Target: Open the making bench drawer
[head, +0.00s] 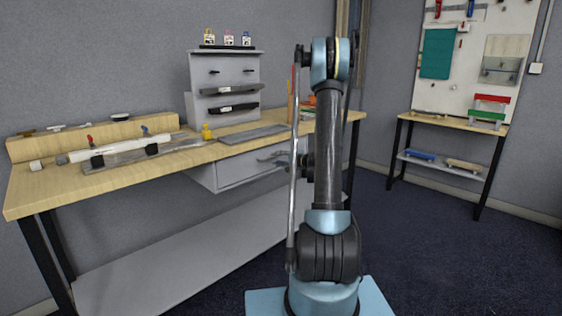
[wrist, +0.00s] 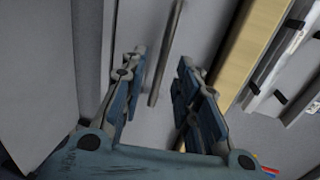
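The making bench (head: 185,158) has a wooden top. Its grey drawer (head: 235,170) hangs under the top, and I see no clear gap showing it pulled out. My gripper (head: 268,157) is in front of the drawer's right part, and my arm hides the right end. In the wrist view my gripper (wrist: 160,68) is open and empty. A grey bar handle (wrist: 167,50) on the drawer front (wrist: 150,125) appears between and beyond the fingertips. I see no contact with it, and the depth gap is hard to judge.
On the bench lie a clamped white tube (head: 110,151), a grey plate (head: 252,134) and a small yellow figure (head: 207,132). A grey rack (head: 225,75) stands at the back. A grey lower shelf (head: 180,255) runs beneath. A second table (head: 455,122) stands at right, with clear floor between.

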